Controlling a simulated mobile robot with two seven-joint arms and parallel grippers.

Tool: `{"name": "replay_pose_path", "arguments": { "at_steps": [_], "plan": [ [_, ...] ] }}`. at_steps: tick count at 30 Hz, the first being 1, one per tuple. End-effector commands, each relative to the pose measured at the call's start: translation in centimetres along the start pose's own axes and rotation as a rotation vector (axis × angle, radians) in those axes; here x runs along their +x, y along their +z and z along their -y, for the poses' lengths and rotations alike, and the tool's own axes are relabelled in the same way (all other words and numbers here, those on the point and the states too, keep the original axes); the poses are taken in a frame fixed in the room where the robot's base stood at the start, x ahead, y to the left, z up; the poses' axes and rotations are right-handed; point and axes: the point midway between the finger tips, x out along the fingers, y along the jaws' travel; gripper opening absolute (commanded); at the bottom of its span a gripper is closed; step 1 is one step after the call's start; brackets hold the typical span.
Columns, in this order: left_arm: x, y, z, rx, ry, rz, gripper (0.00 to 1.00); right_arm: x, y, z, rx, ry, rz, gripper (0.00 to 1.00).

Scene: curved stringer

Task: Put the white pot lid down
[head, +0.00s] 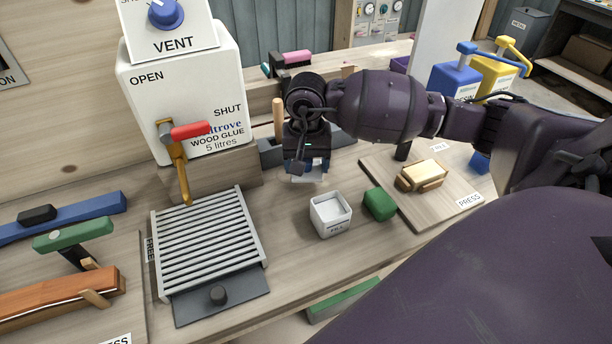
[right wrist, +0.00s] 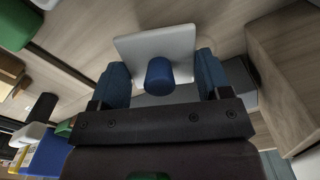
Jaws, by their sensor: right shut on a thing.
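The white pot lid (head: 309,178) hangs under my right gripper (head: 307,162), mostly hidden by it in the head view. In the right wrist view the lid is a white square plate (right wrist: 158,42) with a blue round knob (right wrist: 159,74). My right gripper (right wrist: 160,78) is shut on the lid, with the knob between its blue fingers. The lid appears to be above the bench, but its exact height is hard to tell. The white square pot (head: 330,224) stands open on the bench, to the right and nearer. My left gripper is not in view.
A green block (head: 380,204) stands close to the pot's right. A slatted grey grate (head: 210,245) lies left, under the glue tank's tap (head: 180,165). A wooden press board (head: 440,204) is at right. Bare bench (head: 290,240) lies between grate and pot.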

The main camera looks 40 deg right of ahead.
Motion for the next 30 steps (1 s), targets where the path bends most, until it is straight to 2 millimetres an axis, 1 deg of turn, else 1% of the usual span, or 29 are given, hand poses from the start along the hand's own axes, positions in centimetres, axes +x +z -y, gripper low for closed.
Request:
{"name": "replay_pose_path", "arguments": {
  "at_steps": [4, 9, 12, 20, 24, 25, 27, 30],
  "plan": [
    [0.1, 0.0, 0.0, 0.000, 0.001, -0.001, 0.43, 1.0, 0.1, 0.0, 0.000, 0.000, 0.002, 0.49],
    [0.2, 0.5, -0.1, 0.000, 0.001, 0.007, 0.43, 3.4, 0.1, 0.0, 0.002, 0.002, 0.005, 0.49],
    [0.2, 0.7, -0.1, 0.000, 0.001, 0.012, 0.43, 4.3, 0.1, 0.0, 0.000, 0.001, 0.003, 0.49],
    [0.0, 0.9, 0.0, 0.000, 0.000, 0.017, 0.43, 4.3, 0.0, 0.0, 0.000, 0.000, 0.000, 0.49],
    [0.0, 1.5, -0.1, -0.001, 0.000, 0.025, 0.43, 4.8, 0.0, 0.0, -0.001, 0.001, 0.001, 0.49],
    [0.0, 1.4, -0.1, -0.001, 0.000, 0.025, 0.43, 4.8, 0.0, 0.0, 0.000, 0.001, 0.001, 0.72],
    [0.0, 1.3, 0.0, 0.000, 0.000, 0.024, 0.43, 4.6, 0.0, 0.0, 0.000, 0.000, 0.000, 0.83],
    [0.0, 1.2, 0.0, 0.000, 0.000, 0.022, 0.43, 4.6, 0.0, 0.0, 0.000, 0.000, 0.000, 0.96]
  ]
}}
